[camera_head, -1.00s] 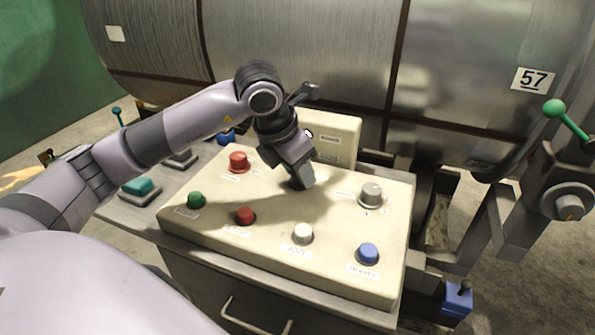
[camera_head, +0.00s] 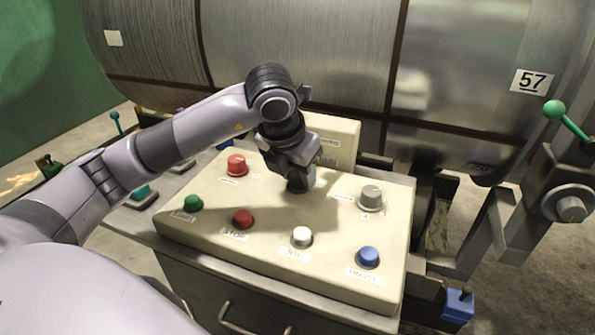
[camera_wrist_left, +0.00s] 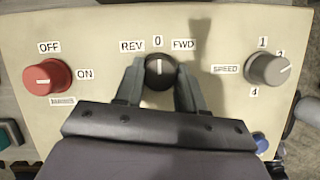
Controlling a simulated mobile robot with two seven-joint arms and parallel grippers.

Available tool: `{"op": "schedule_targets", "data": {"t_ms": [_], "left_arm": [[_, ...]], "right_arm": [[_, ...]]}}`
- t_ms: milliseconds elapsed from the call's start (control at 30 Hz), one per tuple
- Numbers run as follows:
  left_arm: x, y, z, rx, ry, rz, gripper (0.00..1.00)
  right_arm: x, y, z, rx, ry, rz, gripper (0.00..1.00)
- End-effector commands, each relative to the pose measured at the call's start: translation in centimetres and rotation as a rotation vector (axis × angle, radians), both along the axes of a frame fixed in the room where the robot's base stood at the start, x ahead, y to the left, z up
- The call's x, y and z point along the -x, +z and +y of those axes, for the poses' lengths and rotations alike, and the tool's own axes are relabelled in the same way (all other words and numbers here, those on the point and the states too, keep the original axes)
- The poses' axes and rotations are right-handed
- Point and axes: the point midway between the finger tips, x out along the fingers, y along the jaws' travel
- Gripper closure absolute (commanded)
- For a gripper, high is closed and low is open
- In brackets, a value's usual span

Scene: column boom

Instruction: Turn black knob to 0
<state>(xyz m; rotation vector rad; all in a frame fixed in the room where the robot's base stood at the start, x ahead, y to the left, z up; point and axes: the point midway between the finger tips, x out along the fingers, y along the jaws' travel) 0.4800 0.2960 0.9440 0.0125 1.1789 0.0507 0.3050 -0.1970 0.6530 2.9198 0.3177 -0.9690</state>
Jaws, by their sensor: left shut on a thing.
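The black knob (camera_wrist_left: 158,70) sits on the cream control panel (camera_head: 330,222), below the labels REV, 0 and FWD in the left wrist view. Its white pointer line stands upright and points at the 0 label (camera_wrist_left: 158,41). My left gripper (camera_wrist_left: 160,88) is shut on the knob, with one finger on each side of it. In the head view my left gripper (camera_head: 300,183) points down at the middle of the panel and mostly hides the knob. My right gripper is not in view.
A red knob (camera_head: 237,165) marked OFF and ON is left of the gripper. A grey SPEED knob (camera_head: 371,198) is to the right. Green (camera_head: 193,203), red (camera_head: 243,218), white (camera_head: 301,237) and blue (camera_head: 368,257) buttons line the front. A large drum (camera_head: 300,60) stands behind.

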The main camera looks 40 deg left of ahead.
Motion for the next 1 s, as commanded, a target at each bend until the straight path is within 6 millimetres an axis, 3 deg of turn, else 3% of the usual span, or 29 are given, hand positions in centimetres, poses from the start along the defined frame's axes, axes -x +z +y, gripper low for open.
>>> {"op": "schedule_targets", "data": {"t_ms": [67,100,167,500,1000], "left_arm": [[-0.1,0.2,0.1,-0.003,0.002,-0.004,0.91],[-0.1,0.2,0.1,-0.003,0.002,-0.004,0.51],[-0.1,0.2,0.1,-0.002,0.002,-0.004,0.36],[0.1,0.4,0.0,0.0,0.0,-0.003,0.36],[2.6,6.5,-0.2,-0.001,0.0,-0.005,0.36]], "right_arm": [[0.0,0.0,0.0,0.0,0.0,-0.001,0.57],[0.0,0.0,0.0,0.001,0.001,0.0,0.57],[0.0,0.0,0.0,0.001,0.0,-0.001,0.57],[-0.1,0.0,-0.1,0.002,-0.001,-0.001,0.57],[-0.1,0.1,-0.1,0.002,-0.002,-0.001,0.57]]}}
